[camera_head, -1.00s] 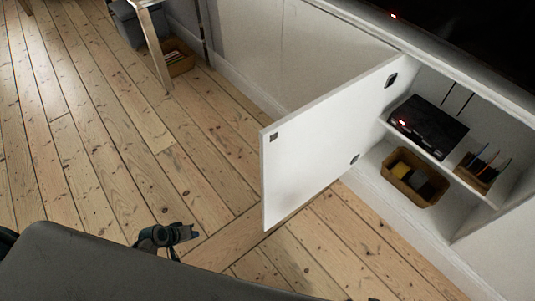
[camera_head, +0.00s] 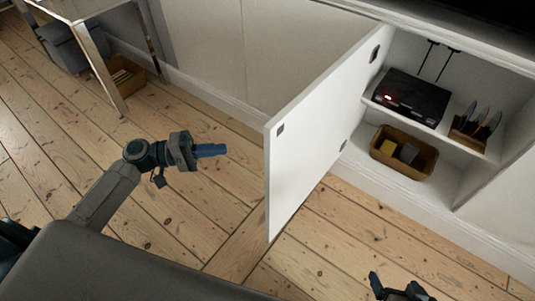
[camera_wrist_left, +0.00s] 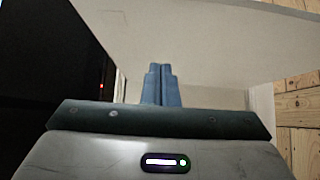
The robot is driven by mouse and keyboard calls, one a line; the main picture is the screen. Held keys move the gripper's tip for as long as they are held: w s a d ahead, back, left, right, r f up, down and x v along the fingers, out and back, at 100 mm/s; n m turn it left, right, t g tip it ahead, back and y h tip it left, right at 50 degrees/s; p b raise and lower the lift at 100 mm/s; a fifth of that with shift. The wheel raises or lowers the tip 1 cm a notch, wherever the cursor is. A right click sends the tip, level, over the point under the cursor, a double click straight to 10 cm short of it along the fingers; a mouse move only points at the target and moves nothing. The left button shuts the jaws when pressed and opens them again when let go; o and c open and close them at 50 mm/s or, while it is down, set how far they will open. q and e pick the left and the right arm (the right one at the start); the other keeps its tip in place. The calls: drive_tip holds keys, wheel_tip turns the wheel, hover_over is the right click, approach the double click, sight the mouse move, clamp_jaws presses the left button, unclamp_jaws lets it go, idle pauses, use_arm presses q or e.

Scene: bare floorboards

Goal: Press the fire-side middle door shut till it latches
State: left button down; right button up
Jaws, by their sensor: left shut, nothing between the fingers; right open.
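The white cabinet door (camera_head: 300,150) stands wide open in the head view, hinged at its far right edge beside the open compartment. Its latch plate (camera_head: 280,129) shows near the free edge. My left gripper (camera_head: 222,150) is shut and empty, to the left of the door and apart from it, its blue fingers pointing right toward the door's outer side. In the left wrist view the shut blue fingers (camera_wrist_left: 162,70) point at a pale surface. My right gripper (camera_head: 398,286) is at the bottom edge, partly cut off, open and below the cabinet front.
The open compartment holds a black box with a red light (camera_head: 411,97), a rack of discs (camera_head: 474,128) and a wicker basket (camera_head: 404,152). A metal-legged table (camera_head: 102,75) stands at the upper left with a grey bin (camera_head: 75,50) under it. Floor between is clear.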

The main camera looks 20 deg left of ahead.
use_arm(q)
drive_tip(key=s+d+p+x, duration=0.1)
drive_tip(key=s+x, duration=0.1)
drive_tip(key=x, duration=0.9)
drive_tip(key=shift+s+d, duration=0.2)
drive_tip(key=shift+d, duration=0.1)
drive_tip(key=shift+d+f, duration=0.1)
